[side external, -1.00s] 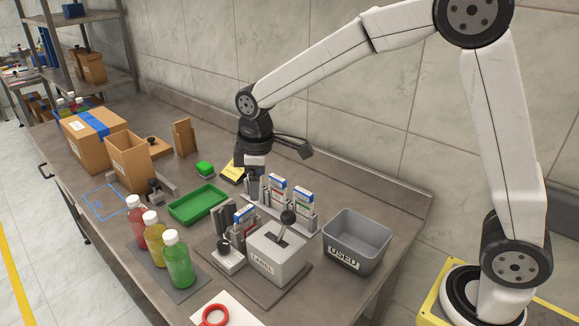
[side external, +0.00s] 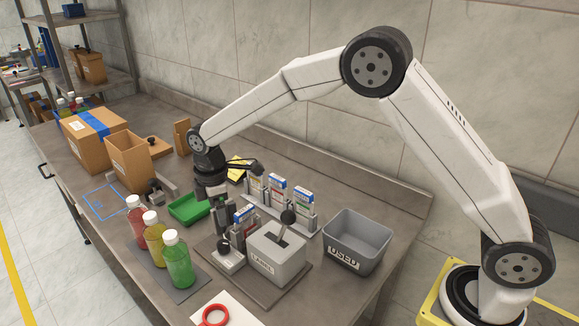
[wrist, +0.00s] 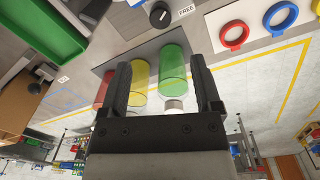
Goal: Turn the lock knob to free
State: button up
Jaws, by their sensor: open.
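The lock knob (side external: 223,246) is round and black.
Red, yellow and green bottles (side external: 176,262) stand on a dark mat in front of the knob. A green tray (side external: 182,217) lies to the left. Carton holders (side external: 284,215) and a grey USED bin (side external: 356,242) are to the right. A red ring (side external: 214,315) lies at the front.

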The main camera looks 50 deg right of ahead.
aim_at(223, 243)
jog(key=shift+f, duration=1.65)
jog(key=shift+f, duration=0.1)
jog(key=shift+w+f, duration=0.1)
jog(key=shift+f, duration=3.7)
jog(key=shift+c, duration=0.3)
grip_shut()
